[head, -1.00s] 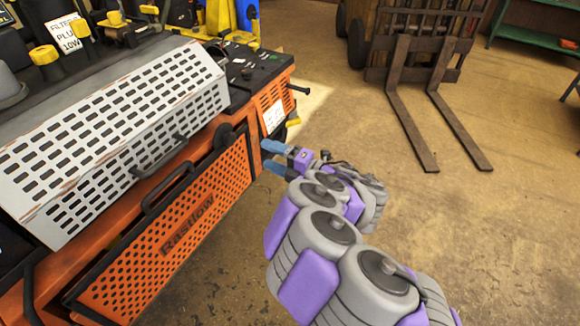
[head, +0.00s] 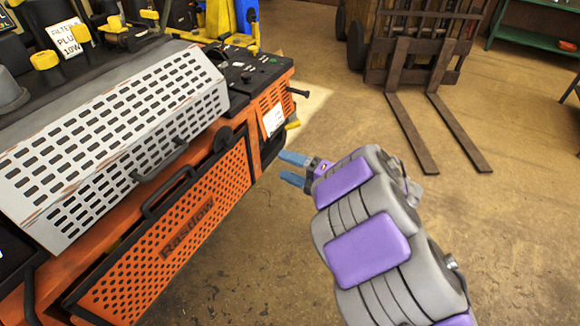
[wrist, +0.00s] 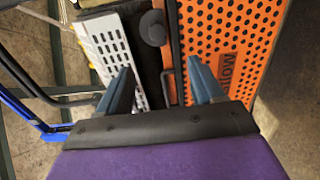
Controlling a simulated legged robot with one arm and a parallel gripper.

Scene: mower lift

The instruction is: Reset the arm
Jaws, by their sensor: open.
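My gripper (head: 292,169) is at the end of my grey and purple arm, right of the orange machine (head: 200,225) in the head view. Its two blue fingers are apart with nothing between them, and a gap of floor shows between the fingertips and the machine. In the wrist view my gripper (wrist: 160,85) shows both fingers spread, with the orange perforated panel (wrist: 225,35) and the white slotted cover (wrist: 108,48) beyond them.
A forklift (head: 415,60) stands at the back with its forks low over the floor. A green bench (head: 530,45) is at the far right. Yellow-capped items (head: 45,58) stand behind the white cover. The concrete floor (head: 520,240) at the right is open.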

